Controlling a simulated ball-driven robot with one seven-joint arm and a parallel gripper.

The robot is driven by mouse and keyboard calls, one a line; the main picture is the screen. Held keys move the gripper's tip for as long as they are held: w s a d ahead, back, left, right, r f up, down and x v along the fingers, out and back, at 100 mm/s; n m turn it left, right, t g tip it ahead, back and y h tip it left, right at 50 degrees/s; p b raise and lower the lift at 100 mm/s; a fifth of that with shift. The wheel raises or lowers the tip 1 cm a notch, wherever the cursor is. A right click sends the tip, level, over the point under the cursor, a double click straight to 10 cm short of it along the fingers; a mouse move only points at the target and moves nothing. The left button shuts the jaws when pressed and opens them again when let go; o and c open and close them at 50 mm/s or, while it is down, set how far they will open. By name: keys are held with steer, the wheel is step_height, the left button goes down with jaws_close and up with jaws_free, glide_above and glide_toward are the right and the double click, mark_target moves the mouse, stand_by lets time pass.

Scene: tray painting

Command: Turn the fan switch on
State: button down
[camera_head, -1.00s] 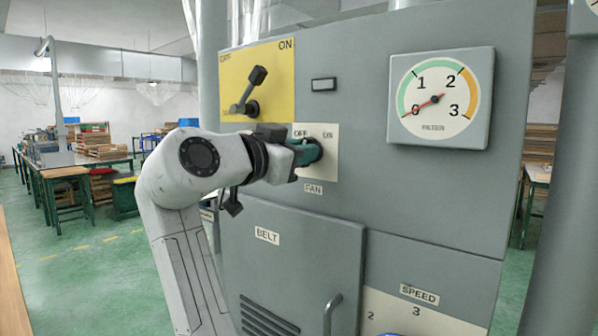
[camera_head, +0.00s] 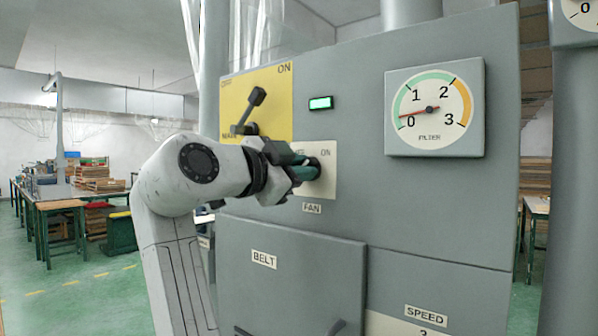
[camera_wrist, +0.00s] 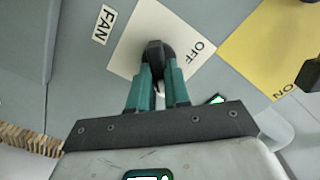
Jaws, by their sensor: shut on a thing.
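The fan switch (camera_wrist: 155,49) is a black knob on a white plate (camera_head: 328,182) with OFF and ON printed at its top corners. The FAN label (camera_head: 312,208) sits below the plate. My gripper (camera_head: 309,171) is at the plate, its teal fingers shut around the knob. In the wrist view my gripper (camera_wrist: 157,74) has a finger on each side of the knob. OFF shows to the right of the knob there. In the head view the fingers hide most of the switch, so I cannot tell exactly where it points.
A lamp (camera_head: 320,103) above the plate glows green. The main switch lever (camera_head: 256,98) on a yellow plate (camera_head: 279,90) tilts up and right, just above my gripper. A filter gauge (camera_head: 433,139) reads slightly above 0. The belt door (camera_head: 291,270) is below.

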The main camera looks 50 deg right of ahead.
steer(key=c, duration=1.1)
jaws_free()
steer(key=shift+a, duration=0.1)
steer(key=a, duration=1)
steer(key=shift+s+a, duration=0.15)
steer(key=shift+a, duration=0.2)
